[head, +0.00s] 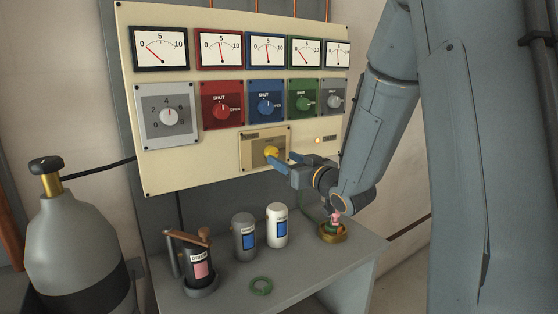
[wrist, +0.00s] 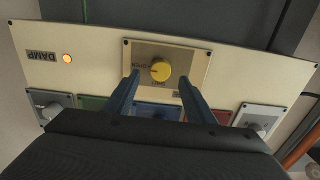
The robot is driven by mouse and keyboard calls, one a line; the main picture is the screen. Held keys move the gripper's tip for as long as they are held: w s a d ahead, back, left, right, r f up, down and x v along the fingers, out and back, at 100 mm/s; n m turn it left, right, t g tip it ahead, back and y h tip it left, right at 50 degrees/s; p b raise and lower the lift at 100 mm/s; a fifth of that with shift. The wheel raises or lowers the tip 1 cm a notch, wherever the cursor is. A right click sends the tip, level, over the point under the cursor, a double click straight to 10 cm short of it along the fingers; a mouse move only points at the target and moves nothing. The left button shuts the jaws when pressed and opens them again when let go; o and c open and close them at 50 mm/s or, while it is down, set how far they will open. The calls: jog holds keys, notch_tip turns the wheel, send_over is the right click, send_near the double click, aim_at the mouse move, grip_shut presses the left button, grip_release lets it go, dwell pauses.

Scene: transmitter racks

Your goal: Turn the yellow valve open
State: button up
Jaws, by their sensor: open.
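The yellow valve (head: 271,152) is a round knob on a tan plate (head: 247,154) low on the cream panel. In the wrist view the yellow knob (wrist: 160,70) sits near the top middle, with a dark pointer mark toward its left side. My gripper (head: 280,159) is at the plate from the right in the head view. Its two blue fingers (wrist: 158,82) are open, one on each side of the knob and apart from it in the wrist view. The fingers partly cover the plate in the head view, and its lettering is too small to read surely.
Red (head: 222,111), blue (head: 266,107), green (head: 304,103) and grey knobs sit above, under several gauges. A small lamp (head: 318,140) glows at right.

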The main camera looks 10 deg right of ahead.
jog(key=shift+b+v, duration=0.3)
jog(key=shift+v, duration=1.4)
jog(key=shift+f, duration=0.1)
jog(key=s+f+m+g+h, duration=0.3)
jog(key=s+f+g+h, duration=0.3)
jog(key=s+f+g, duration=0.8)
jog(key=s+a+f+g, duration=0.1)
jog(key=s+f, duration=0.2)
jog(key=s, duration=0.3)
jog(key=s+a+f+g, duration=0.1)
jog(key=s+a+f, duration=0.1)
jog(key=s, duration=0.5)
jog(key=shift+s+f, duration=0.35)
jog(key=shift+f, duration=0.5)
